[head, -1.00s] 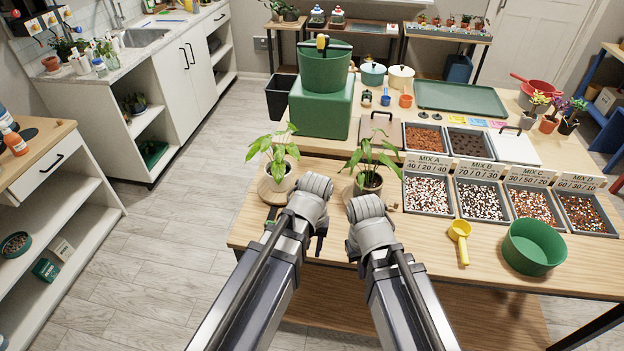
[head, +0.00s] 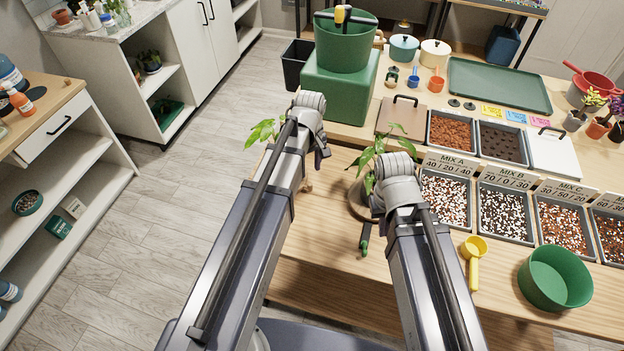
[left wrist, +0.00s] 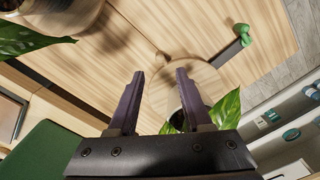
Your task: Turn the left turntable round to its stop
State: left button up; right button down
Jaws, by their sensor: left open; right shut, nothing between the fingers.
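The left turntable, a round wooden disc, lies under my left gripper in the left wrist view (left wrist: 203,75). Its green handle (left wrist: 241,33) sticks out on a dark bar towards the table edge, apart from the fingers. A leafy plant (head: 262,131) stands on it; in the head view my left arm hides most of plant and disc. A small wooden peg (left wrist: 161,55) stands beside the disc. My left gripper (left wrist: 160,72) is open and empty above the disc; it also shows in the head view (head: 323,153). My right gripper (head: 378,207) is shut and empty near the right turntable (head: 358,203).
The right turntable carries a plant (head: 375,160) and has a green handle (head: 364,246) pointing to the front. Mix trays (head: 445,200), a yellow scoop (head: 473,258) and a green bowl (head: 555,278) lie to the right. A green box (head: 340,88) stands behind.

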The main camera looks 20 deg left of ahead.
aim_at(310, 184)
pick_arm(q)
jog(key=shift+f+b, duration=3.85)
jog(key=shift+f, duration=0.1)
pick_arm(e)
jog(key=shift+f, duration=3.95)
pick_arm(q)
jog(key=shift+c, duration=0.4)
grip_shut()
